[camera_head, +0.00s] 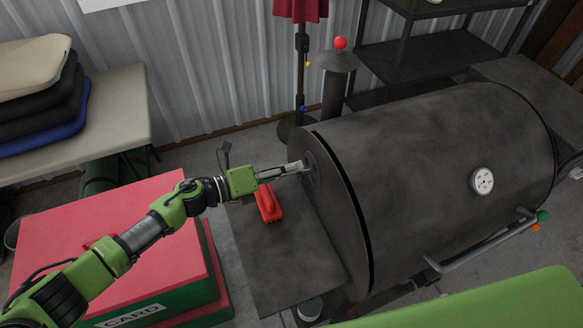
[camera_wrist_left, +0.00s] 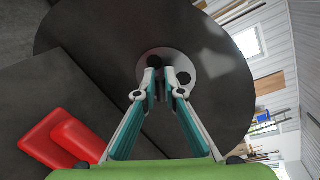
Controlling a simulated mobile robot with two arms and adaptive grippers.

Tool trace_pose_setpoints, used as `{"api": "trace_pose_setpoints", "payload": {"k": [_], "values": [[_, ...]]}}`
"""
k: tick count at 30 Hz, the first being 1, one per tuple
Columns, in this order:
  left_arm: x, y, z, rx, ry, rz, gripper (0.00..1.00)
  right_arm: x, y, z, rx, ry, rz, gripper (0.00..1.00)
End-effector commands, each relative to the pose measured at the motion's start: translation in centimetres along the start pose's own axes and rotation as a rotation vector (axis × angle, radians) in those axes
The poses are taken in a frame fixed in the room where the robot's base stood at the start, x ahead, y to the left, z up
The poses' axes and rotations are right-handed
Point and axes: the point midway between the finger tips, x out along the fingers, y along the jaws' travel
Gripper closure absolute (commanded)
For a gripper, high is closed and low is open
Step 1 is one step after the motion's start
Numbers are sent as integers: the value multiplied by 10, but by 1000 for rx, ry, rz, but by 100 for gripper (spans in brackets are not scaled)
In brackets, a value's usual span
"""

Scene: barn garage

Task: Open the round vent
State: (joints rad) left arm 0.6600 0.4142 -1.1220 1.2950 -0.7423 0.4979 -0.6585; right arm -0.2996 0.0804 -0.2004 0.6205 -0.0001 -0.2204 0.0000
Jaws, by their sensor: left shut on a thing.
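The round vent (camera_head: 314,174) is a small grey disc on the flat left end of the black barrel grill (camera_head: 420,150). In the left wrist view the vent (camera_wrist_left: 173,58) shows dark round holes. My left gripper (camera_head: 304,166) reaches in from the left, with its fingertips at the vent. In the left wrist view its fingers (camera_wrist_left: 163,88) are close together over the disc, shut on a small part of the vent. My right gripper is not in view.
A red brush-like object (camera_head: 269,205) lies on the grill's side shelf (camera_head: 285,262), below my left gripper. A red and green box (camera_head: 150,230) stands at the left. A bench with cushions (camera_head: 120,110) is behind it. A green surface (camera_head: 500,305) is at the front right.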

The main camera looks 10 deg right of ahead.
Motion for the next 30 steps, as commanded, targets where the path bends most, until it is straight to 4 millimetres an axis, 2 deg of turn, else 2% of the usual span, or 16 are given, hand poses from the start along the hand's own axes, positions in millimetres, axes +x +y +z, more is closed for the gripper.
{"api": "trace_pose_setpoints", "payload": {"k": [2, 3, 4, 13, 17, 20, 30], "values": [[0, 1, 0, 0, 0, 2, 100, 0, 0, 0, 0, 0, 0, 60], [0, 1, 0, 0, 0, 2, 81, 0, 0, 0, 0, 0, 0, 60], [0, 1, 0, 0, 0, 2, 74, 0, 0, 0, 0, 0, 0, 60], [0, 0, 0, 1, 0, 1, 74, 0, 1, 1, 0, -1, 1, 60], [-6, 1, 0, 1, 0, 1, 74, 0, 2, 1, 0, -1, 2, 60], [-20, 2, 0, 0, -1, 3, 74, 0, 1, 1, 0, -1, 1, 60], [-92, 2, 0, 0, -1, 4, 74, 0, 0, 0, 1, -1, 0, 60]]}}
